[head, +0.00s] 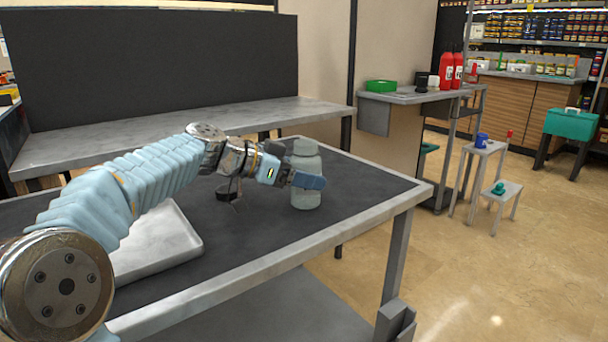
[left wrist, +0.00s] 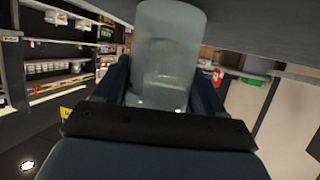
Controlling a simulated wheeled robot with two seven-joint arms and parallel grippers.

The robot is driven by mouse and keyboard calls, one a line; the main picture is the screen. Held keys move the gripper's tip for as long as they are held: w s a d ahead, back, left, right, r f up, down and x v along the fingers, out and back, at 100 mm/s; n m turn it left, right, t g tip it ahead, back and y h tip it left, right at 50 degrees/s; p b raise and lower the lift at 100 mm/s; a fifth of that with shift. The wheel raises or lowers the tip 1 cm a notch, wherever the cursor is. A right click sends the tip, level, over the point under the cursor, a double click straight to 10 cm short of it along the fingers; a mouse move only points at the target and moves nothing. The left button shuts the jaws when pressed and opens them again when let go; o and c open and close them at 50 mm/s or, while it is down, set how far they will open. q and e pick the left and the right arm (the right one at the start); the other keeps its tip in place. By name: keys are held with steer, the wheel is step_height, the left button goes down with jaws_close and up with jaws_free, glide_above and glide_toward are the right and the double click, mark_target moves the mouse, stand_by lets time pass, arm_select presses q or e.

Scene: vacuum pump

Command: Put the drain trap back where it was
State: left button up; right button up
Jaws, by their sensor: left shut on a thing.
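The drain trap looks to be the pale grey-green translucent jar (head: 306,154) upright near the right side of the dark-topped workbench (head: 345,170). My left gripper (head: 305,181) reaches it from the left and is shut on its body, with a blue finger across the front. In the left wrist view the jar (left wrist: 168,45) stands between the two dark fingers. I cannot tell whether its base touches the bench. A small dark ring-like fitting (head: 229,188) is on the bench left of the jar, partly under my left arm. My right gripper is not seen.
A shallow light grey tray (head: 165,245) lies on the bench's left, partly behind my arm. A long grey bench with a black back panel (head: 160,65) stands behind. A side counter (head: 415,95) holds a green bin (head: 381,86) and red bottles (head: 446,70). The bench's right part is clear.

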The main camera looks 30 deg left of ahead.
arm_select(q)
steer(key=shift+f+b, duration=0.2)
steer(key=shift+b, duration=0.1)
steer(key=o, duration=1.2)
steer(key=shift+r+p, duration=0.35)
steer(key=shift+p, duration=0.05)
steer(key=v, duration=1.2)
steer(key=shift+f+b, duration=0.15)
steer(key=shift+b, duration=0.3)
